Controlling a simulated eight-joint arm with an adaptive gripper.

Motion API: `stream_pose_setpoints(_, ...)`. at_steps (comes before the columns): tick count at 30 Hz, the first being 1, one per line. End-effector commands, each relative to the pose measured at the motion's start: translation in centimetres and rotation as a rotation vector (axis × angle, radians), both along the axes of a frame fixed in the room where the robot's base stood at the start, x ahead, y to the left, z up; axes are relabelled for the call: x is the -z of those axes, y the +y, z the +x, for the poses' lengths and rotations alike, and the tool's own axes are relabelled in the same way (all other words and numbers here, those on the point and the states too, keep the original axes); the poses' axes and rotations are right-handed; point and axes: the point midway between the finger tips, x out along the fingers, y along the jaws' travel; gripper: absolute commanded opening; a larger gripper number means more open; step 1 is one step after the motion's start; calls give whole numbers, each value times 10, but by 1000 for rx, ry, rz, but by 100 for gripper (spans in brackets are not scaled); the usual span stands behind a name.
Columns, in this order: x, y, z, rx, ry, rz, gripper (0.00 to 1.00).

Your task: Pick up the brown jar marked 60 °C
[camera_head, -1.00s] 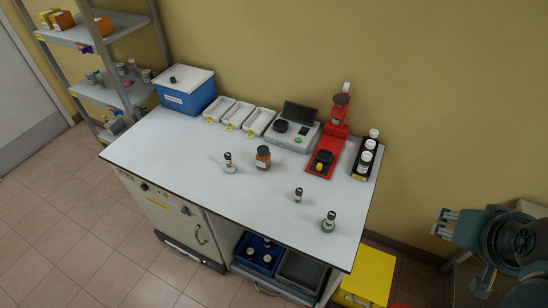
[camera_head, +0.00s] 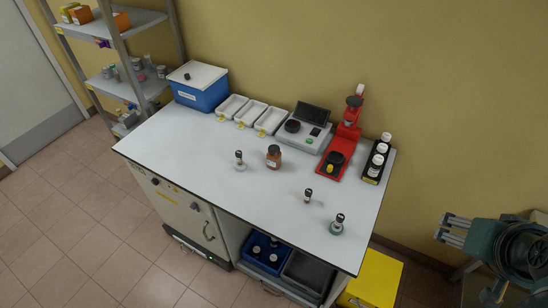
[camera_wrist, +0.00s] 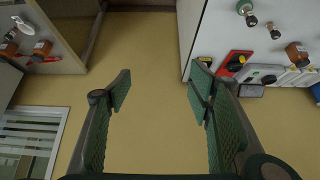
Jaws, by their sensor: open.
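A brown jar (camera_head: 273,160) with a dark cap and a pale label stands upright on the white bench (camera_head: 190,150), right of a small dark-topped flask (camera_head: 239,165). The label is too small to read. A brown jar also shows at the upper right of the wrist view (camera_wrist: 298,57). Another brown jar (camera_wrist: 42,47) shows at that view's upper left; I cannot tell whether any is marked 60 °C. My gripper (camera_wrist: 160,82) is open and empty, its green fingers wide apart. In the head view it is at the right, off the bench and well away from the jar.
Behind the jar are white trays (camera_head: 269,121), a grey instrument (camera_head: 304,140) and a red stand (camera_head: 329,168). A black rack (camera_head: 372,171) of white-capped bottles is at the right. Small flasks (camera_head: 336,229) stand at the front right. A yellow box (camera_head: 376,279) is beside the bench.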

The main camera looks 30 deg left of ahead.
Motion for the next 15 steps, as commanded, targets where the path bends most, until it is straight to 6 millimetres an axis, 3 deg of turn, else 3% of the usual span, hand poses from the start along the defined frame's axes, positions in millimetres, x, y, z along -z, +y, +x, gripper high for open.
stream_pose_setpoints(15,-4,6,8,-26,9,-7,52)
